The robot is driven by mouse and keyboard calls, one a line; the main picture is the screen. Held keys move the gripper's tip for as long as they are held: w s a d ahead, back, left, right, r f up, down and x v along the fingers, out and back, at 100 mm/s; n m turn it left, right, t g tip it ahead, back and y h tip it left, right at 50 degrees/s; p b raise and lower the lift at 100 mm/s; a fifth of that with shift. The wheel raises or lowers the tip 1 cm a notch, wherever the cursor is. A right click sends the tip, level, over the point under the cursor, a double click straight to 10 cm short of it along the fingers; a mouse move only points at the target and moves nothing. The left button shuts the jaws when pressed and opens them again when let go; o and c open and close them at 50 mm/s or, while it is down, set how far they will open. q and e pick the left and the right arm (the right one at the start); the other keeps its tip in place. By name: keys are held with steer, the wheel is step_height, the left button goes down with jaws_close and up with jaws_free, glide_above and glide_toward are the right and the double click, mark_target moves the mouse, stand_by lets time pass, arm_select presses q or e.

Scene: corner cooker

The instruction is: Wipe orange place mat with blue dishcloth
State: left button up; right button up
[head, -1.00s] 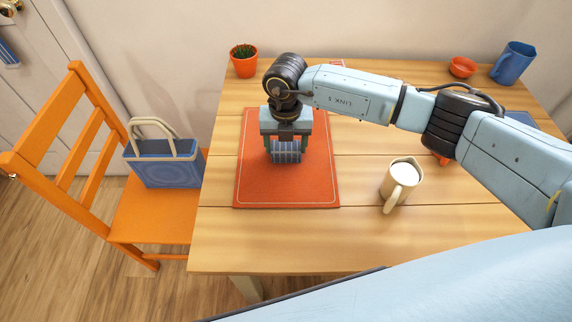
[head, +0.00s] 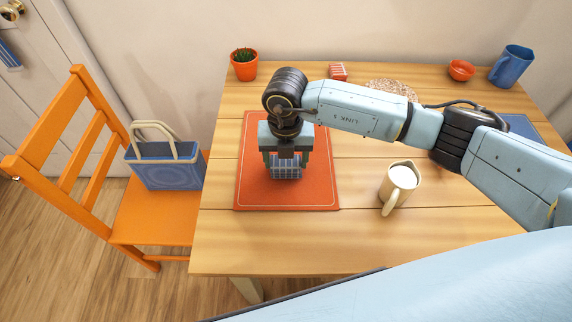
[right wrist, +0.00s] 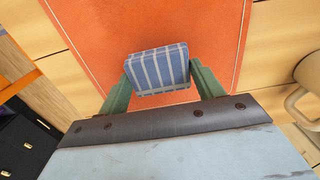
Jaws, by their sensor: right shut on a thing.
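The orange place mat (head: 305,192) lies flat on the wooden table, left of the middle; it also fills much of the right wrist view (right wrist: 210,30). My right gripper (head: 285,172) is over the mat, pointing down, and is shut on the blue dishcloth (head: 287,167). In the right wrist view the cloth (right wrist: 157,70) is a folded blue pad with pale stripes between the two green fingers. The cloth is at or just above the mat; I cannot tell if it touches. My left gripper is not in view.
A cream jug (head: 399,185) with white contents stands right of the mat. A potted plant (head: 244,65), a small orange bowl (head: 461,70) and a blue pitcher (head: 511,66) stand at the back. An orange chair (head: 150,222) holding a blue bag (head: 165,167) is at the left.

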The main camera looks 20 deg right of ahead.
steer(key=shift+s, duration=0.3)
steer(key=shift+r, duration=0.1)
step_height(320, 180, up, 4)
steer(key=p, duration=0.3)
stand_by(0.5)
